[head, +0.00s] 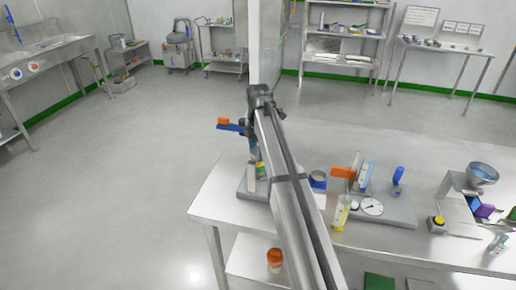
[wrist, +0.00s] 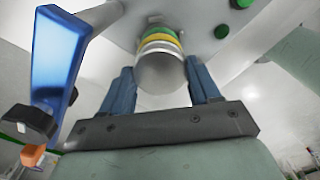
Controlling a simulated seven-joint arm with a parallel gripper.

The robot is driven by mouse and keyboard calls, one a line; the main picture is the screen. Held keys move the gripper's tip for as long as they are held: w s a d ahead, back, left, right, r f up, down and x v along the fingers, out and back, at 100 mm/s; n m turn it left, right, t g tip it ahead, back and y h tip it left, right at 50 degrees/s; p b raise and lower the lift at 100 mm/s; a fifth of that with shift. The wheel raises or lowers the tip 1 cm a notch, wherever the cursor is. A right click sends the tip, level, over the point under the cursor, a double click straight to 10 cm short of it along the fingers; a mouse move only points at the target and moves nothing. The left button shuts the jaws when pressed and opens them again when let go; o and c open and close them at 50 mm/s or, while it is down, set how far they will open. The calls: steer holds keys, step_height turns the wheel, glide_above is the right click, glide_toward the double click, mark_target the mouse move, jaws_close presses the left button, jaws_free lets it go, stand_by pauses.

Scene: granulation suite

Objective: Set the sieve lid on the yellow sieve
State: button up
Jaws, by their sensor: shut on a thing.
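The yellow sieve (wrist: 161,46) shows in the wrist view as a yellow band in a round stack with a green band. In the head view the stack (head: 261,170) is at the table's left end, partly hidden by my arm. A round silver metal piece, which looks like the sieve lid (wrist: 161,73), sits between my fingers, in line with the yellow band. My gripper (wrist: 162,80) is shut on it; the gripper also shows small in the head view (head: 254,152). I cannot tell whether the lid touches the sieve.
A blue bar (wrist: 58,60) with a black knob and orange end stands close left of my gripper. On the table (head: 210,205), a dial gauge (head: 372,207), a bottle (head: 341,213) and a blue-ringed cup (head: 318,180) lie to the right.

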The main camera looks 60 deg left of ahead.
stand_by(0.4)
steer(key=o, duration=1.2)
steer(key=shift+o, duration=0.7)
steer(key=shift+r, duration=0.1)
steer(key=shift+r, duration=3.85)
